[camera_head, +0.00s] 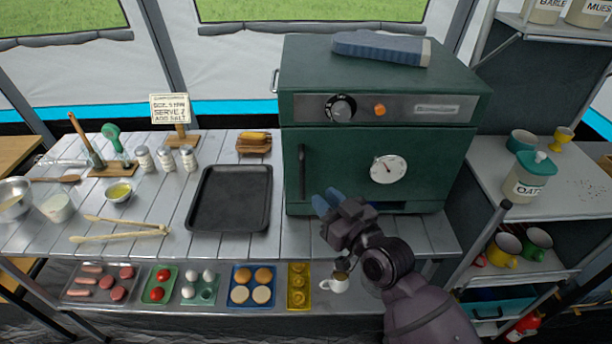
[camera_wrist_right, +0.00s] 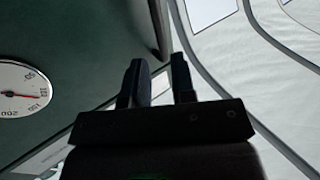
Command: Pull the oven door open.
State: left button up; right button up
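The dark green oven (camera_head: 380,125) stands on the slatted table, and its front door (camera_head: 345,160) looks closed. A black vertical handle (camera_head: 302,172) is on the left side of the door. The round white dial is on the door (camera_head: 388,169) and also shows in the right wrist view (camera_wrist_right: 22,90). My right gripper (camera_head: 327,199) is in front of the lower door, a little right of and below the handle. Its two fingers (camera_wrist_right: 160,82) are apart with nothing seen between them. A dark bar (camera_wrist_right: 158,30), likely the handle, lies beyond the fingertips. My left gripper is not in view.
A black baking tray (camera_head: 232,198) lies left of the oven. A blue folded cloth (camera_head: 380,47) lies on the oven top. A white mug (camera_head: 335,283) stands on the lower shelf under my right arm. A side shelf (camera_head: 485,175) with a jar and cups stands on the right.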

aim_at(304, 179)
jog(key=x, duration=0.9)
jog(key=shift+d, duration=0.1)
jog(key=shift+c, duration=0.5)
grip_shut()
